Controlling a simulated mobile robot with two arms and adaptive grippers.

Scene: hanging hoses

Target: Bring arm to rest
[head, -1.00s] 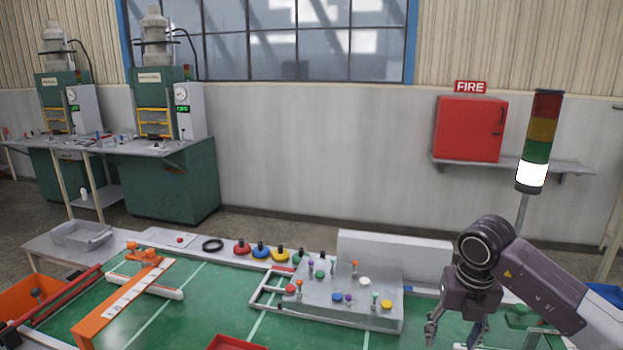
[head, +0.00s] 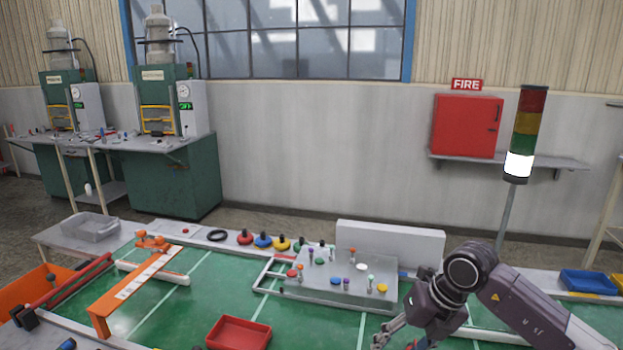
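My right arm comes in from the right edge, its dark grey wrist above the green table (head: 200,285). My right gripper (head: 398,341) hangs at the bottom edge of the head view, in front of the grey panel's right end. Its fingers look apart, with nothing seen between them; the tips are partly cut off by the frame. My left arm and gripper do not show.
The grey panel (head: 325,290) carries several coloured knobs. A red tray (head: 238,334) lies left of my gripper. An orange bar (head: 135,290) stands at left, a blue bin (head: 587,282) at right. A signal tower (head: 522,130) rises behind my arm.

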